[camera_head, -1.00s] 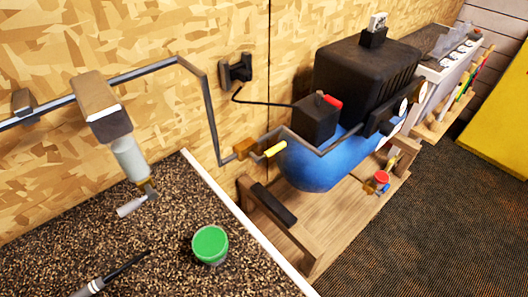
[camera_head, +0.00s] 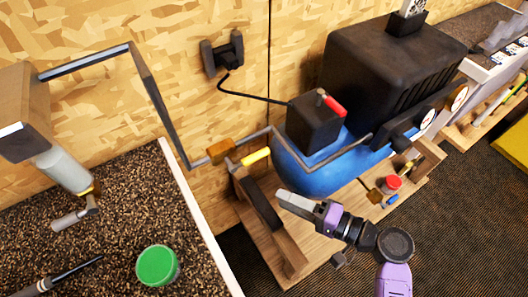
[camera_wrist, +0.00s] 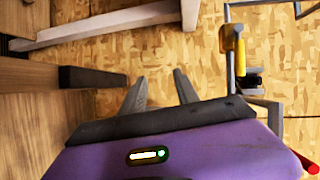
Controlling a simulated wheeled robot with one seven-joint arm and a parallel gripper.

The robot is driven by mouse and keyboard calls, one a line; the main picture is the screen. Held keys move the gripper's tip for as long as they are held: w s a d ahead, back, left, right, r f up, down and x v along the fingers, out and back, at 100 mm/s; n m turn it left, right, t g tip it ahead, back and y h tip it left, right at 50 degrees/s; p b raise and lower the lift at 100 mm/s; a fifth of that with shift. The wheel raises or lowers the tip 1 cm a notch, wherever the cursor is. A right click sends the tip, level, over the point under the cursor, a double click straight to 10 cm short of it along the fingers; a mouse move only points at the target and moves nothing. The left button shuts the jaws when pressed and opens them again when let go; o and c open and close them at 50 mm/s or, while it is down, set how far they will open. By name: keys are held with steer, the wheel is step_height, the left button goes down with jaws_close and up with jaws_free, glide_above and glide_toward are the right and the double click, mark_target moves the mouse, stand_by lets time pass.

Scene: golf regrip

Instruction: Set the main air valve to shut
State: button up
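The main air valve is a brass body (camera_head: 221,150) on the grey pipe along the wall, with a yellow lever (camera_head: 257,156). The lever points right, roughly in line with the pipe leaving the valve. In the wrist view the yellow lever (camera_wrist: 232,45) is at the upper right, beside the pipe. My gripper (camera_head: 284,197) is in front of the wooden stand, right of and below the lever in the head view, apart from it. In the wrist view its two fingers (camera_wrist: 160,84) are spread with nothing between them.
A blue tank (camera_head: 320,172) with a black box and a red switch (camera_head: 333,106) stands right of the valve. The workbench (camera_head: 120,215) holds a green-lidded tin (camera_head: 157,266). A red knob (camera_head: 393,182) is low on the right. A black wall plug (camera_head: 222,52) hangs above.

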mark_target(259, 153)
steer(key=w+r+n+g+y, duration=0.3)
steer(key=r+n+g+y, duration=0.15)
steer(key=r, duration=0.75)
steer(key=shift+y, duration=0.35)
steer(key=p+x, duration=0.1)
steer(key=x, duration=0.6)
steer(key=shift+w+a+r+p, duration=0.1)
steer(key=shift+w+a+p, duration=0.05)
steer(key=shift+a+p, duration=0.15)
steer(key=shift+d, duration=0.1)
jaws_close()
steer(key=shift+t, duration=0.25)
